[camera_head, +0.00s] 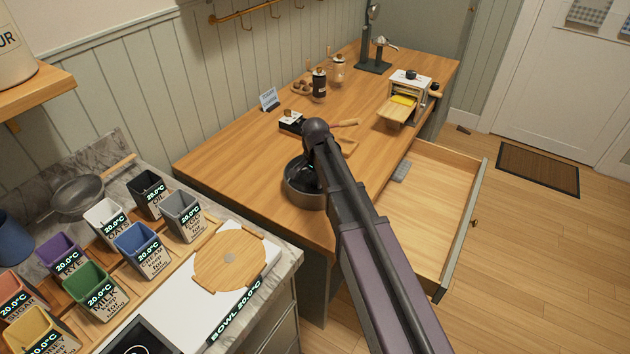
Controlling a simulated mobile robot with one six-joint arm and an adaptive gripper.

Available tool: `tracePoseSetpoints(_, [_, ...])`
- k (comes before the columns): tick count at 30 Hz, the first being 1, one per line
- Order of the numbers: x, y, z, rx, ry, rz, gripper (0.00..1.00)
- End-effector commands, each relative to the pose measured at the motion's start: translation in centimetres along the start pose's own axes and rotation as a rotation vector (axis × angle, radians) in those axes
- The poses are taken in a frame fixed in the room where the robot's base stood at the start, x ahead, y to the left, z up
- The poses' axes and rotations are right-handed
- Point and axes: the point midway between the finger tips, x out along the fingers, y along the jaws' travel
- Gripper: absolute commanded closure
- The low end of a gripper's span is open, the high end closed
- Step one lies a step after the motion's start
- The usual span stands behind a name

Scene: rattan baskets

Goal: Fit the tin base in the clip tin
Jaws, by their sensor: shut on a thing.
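The clip tin (305,201) is a round, dark grey-brown ring with a tall wall. It stands upright on the wooden counter near its front edge. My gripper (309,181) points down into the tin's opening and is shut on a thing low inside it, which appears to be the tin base. The base itself is hidden by the tin wall, my gripper and the dark interior. I cannot tell whether it lies flat or touches the tin's wall. My arm covers the right side of the tin.
An open drawer (430,232) juts out right of the counter, with a small grey item (401,171) inside. Behind the tin stand a small black box (291,122) and jars (319,85). Labelled containers (141,250) and a round wooden board (229,261) are at left.

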Motion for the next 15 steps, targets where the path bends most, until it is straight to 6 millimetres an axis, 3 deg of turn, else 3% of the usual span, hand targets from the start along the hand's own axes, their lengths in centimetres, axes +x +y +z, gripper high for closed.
tracePoseSetpoints(8, [0.52, 0.0, 0.0, 0.0, 0.0, 0.0, 1.0])
tracePoseSetpoints(9, [0.43, 0.0, 0.0, 0.0, 0.0, 0.0, 0.51])
tracePoseSetpoints(12, [0.42, 0.0, 0.0, 0.0, 0.0, 0.0, 0.23])
tracePoseSetpoints(15, [0.42, 0.0, 0.0, 0.0, 0.0, 0.0, 0.23])
